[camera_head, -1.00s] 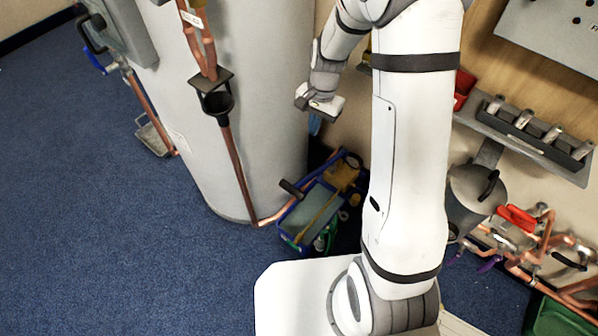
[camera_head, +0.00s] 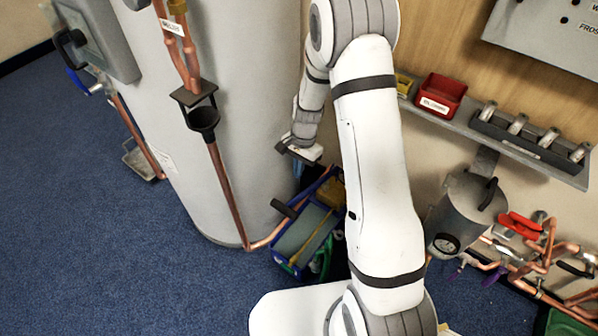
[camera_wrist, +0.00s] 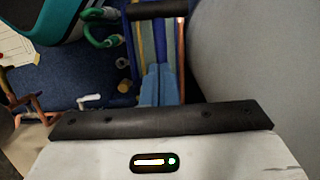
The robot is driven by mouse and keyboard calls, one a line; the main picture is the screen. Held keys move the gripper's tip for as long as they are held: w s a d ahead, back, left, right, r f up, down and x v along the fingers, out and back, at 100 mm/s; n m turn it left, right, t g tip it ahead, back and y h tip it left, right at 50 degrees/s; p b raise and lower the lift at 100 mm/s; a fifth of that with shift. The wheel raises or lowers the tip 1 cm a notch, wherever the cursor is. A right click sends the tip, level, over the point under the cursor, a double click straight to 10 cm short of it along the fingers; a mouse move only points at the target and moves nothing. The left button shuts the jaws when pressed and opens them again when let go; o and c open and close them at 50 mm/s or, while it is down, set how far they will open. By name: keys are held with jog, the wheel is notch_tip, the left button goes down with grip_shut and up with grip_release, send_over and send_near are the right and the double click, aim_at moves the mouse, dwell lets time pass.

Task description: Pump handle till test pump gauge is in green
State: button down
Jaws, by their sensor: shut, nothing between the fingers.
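The test pump is a blue open-topped box (camera_head: 306,238) on the floor beside the grey cylinder, with a black handle grip (camera_head: 284,208) at its left. My gripper (camera_wrist: 158,70) has its blue fingers shut and empty in the wrist view. In the head view it hangs above the box, apart from it, and its fingers are hardly visible. In the wrist view, a dark bar (camera_wrist: 158,9), probably the handle grip, crosses beyond the fingertips. I cannot make out the test pump's gauge. A round gauge (camera_head: 447,243) shows on a separate grey vessel; its reading is too small to tell.
The large grey cylinder (camera_head: 240,120) with copper pipes stands left of the pump. A shelf (camera_head: 460,120) with a red bin (camera_head: 440,95) is on the wall at right, above copper pipework (camera_head: 540,250). Blue carpet (camera_head: 100,250) is clear at left.

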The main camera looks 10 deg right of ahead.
jog(key=b, duration=0.2)
send_over(288, 204)
jog(key=w+d, duration=0.2)
jog(key=d, duration=0.1)
jog(key=f, duration=0.7)
jog(key=shift+w+a+f, duration=0.15)
jog(key=shift+w+f, duration=0.05)
jog(key=shift+f, duration=0.05)
jog(key=shift+s+a+f+b, duration=0.3)
jog(key=shift+s+a+f, duration=0.2)
jog(key=shift+s+a, duration=0.25)
jog(key=shift+s+a+f, duration=0.25)
jog(key=shift+s+a, duration=0.05)
jog(key=shift+a, duration=0.05)
